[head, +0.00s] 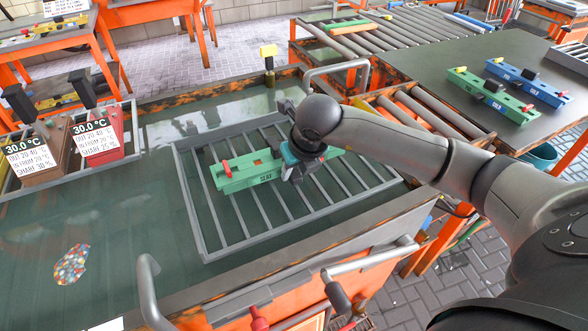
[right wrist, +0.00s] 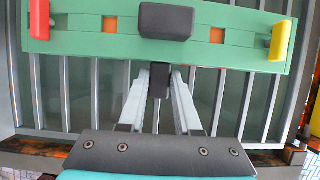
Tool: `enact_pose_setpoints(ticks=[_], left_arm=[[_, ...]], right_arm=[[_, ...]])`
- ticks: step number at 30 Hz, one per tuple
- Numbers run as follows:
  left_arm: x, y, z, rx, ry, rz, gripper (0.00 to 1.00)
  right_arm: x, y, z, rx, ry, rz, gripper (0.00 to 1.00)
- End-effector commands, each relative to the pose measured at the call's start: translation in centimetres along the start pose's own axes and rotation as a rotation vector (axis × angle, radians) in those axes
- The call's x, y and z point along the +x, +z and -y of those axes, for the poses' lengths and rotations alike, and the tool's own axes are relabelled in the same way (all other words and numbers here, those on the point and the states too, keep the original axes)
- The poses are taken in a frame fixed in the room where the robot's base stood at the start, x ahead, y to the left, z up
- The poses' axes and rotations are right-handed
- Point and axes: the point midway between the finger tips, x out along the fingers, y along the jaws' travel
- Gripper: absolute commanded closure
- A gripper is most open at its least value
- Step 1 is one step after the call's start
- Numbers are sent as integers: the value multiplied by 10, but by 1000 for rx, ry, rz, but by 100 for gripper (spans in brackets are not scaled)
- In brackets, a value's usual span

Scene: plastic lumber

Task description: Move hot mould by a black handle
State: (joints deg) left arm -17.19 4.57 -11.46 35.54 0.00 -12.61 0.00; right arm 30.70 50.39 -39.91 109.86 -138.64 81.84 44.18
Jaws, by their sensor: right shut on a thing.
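A long green mould (head: 235,180) lies on a grey slatted rack (head: 187,195) in the head view. It has a red piece at its left end and a small printed label on its side. My right gripper (head: 304,160) is over its right part and hides it there. In the right wrist view the mould (right wrist: 80,42) spans the top, with red and yellow end pieces and a black block on its middle. My right fingers (right wrist: 160,88) are closed on a black handle (right wrist: 158,80) at its near side. My left gripper is not in view.
Rollers (head: 420,108) lie beyond the rack to the right. A blue mould (head: 528,80) and another green mould (head: 490,95) lie on the right table. Brown and red containers (head: 108,150) with 30.0 °C labels stand at left. Coloured pellets (head: 72,265) lie on the dark surface. Metal rails edge the bench.

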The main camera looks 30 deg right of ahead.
Motion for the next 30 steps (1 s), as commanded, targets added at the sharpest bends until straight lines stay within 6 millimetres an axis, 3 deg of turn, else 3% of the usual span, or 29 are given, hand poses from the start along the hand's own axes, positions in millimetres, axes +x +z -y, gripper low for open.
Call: enact_pose_setpoints(ticks=[30], left_arm=[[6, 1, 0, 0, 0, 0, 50]], right_arm=[[2, 1, 0, 1, 1, 9, 100]])
